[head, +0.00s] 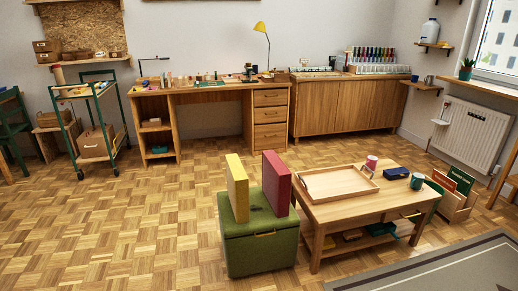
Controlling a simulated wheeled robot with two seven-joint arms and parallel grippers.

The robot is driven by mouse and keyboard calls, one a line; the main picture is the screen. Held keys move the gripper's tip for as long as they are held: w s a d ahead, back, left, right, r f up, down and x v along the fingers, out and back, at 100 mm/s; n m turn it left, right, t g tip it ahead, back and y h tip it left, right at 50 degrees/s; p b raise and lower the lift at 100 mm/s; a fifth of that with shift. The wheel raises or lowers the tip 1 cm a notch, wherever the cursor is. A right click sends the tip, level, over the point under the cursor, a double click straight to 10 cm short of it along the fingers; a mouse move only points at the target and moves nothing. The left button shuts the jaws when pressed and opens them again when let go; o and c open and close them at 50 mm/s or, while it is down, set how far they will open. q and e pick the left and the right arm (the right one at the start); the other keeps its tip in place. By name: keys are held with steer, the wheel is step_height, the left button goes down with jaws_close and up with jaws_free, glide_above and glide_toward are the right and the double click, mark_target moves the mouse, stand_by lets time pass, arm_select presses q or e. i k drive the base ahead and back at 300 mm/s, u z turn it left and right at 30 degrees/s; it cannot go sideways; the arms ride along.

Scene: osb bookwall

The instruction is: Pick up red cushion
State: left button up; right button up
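The red cushion (276,183) is a square, fairly thin block. It stands upright on edge on a green box-like pouf (260,243). A yellow cushion (237,188) of similar shape stands upright to its left on the same pouf, with a gap between the two. The right edge of the red cushion is close to the wooden table; I cannot tell if they touch. Neither of my grippers shows in the head view.
A low wooden table (337,212) with a wooden tray (338,191), cups and a dark blue item stands right of the pouf. A grey rug (440,270) lies front right. A green trolley (92,130) and a desk (205,90) stand behind. The parquet floor left of the pouf is clear.

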mark_target(276, 176)
steer(key=i, duration=1.45)
steer(key=z, duration=1.8)
steer(key=i, duration=1)
steer(key=u, duration=3.05)
steer(key=i, duration=0.5)
steer(key=u, duration=0.05)
